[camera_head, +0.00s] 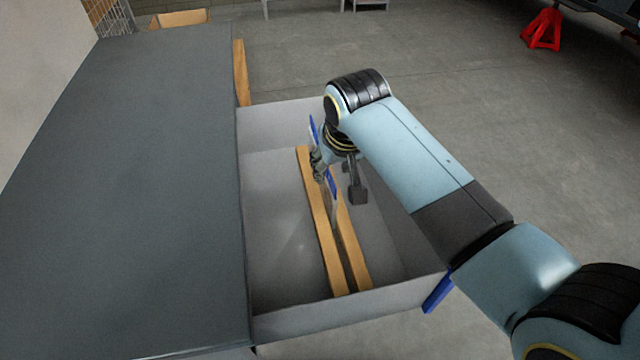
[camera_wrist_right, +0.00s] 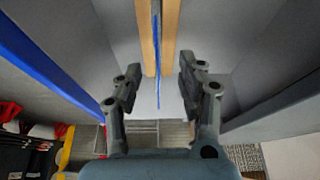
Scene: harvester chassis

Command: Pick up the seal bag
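The seal bag (camera_head: 332,184) stands on edge in the open drawer (camera_head: 290,250), between two wooden rails (camera_head: 324,230). Its blue top edge shows, with a pale, see-through body below it. My right gripper partly hides it. In the right wrist view the bag is a thin blue line (camera_wrist_right: 157,60) between the rails, and it lies between the fingertips. My right gripper (camera_head: 338,182) is open over the drawer, with one finger on either side of the bag. In the wrist view the gripper (camera_wrist_right: 160,85) shows a clear gap and no visible contact. My left gripper is not in view.
A dark grey bench top (camera_head: 130,190) fills the left, beside the drawer. The drawer's grey walls stand around the gripper. A blue handle (camera_head: 437,294) is on its outer side at the lower right. A red stand (camera_head: 542,29) is far off on open floor.

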